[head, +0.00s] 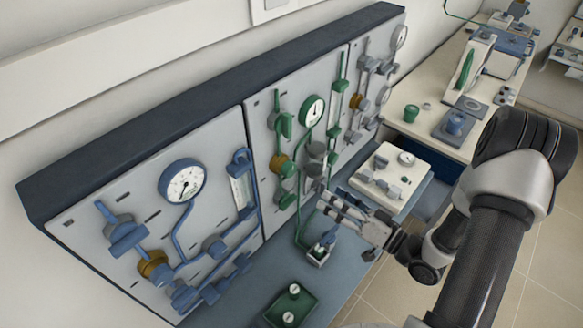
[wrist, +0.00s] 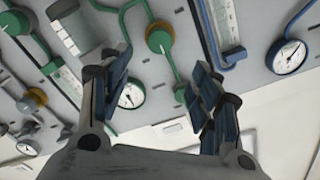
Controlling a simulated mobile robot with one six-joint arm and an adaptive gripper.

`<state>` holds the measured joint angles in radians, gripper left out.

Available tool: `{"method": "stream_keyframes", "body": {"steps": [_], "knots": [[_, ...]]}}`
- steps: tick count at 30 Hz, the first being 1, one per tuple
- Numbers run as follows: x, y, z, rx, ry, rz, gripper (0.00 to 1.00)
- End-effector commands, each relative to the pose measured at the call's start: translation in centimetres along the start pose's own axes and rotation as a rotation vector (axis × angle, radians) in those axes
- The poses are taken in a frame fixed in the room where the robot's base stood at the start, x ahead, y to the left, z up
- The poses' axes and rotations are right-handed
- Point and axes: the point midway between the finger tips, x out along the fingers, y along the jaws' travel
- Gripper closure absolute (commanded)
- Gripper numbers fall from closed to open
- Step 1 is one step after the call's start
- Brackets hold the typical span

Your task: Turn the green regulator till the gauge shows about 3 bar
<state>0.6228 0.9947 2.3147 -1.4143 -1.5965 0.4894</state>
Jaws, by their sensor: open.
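The green regulator (head: 281,167), a round green knob with a brass ring, is on the middle panel below the green-rimmed gauge (head: 313,110). In the wrist view the regulator (wrist: 160,37) lies beyond and between my fingertips, with the gauge (wrist: 131,95) partly beside the left finger. The gauge has a white face and a dark needle; its scale is too small to read. My gripper (head: 322,202) is in front of the lower right part of the green panel. In the wrist view my gripper (wrist: 160,65) is open and empty, apart from the knob.
A blue-rimmed gauge (head: 182,183) and blue valves (head: 125,236) are on the left panel. Grey fittings (head: 316,150) stick out near the green lines. A green tray (head: 292,306) and a cream box (head: 388,180) stand on the bench below.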

Motion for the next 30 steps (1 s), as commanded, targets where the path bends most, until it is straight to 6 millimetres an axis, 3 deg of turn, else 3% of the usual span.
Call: {"method": "stream_keyframes", "body": {"steps": [12,18,24,30], "knots": [[9.3,-0.2,0.1,-0.005,-0.002,-0.006,0.42],[12.9,-0.1,0.1,-0.005,-0.002,-0.003,0.42],[14.8,0.0,0.0,-0.004,0.000,-0.001,0.42],[15.1,0.0,0.0,-0.003,0.001,0.000,0.42]]}}
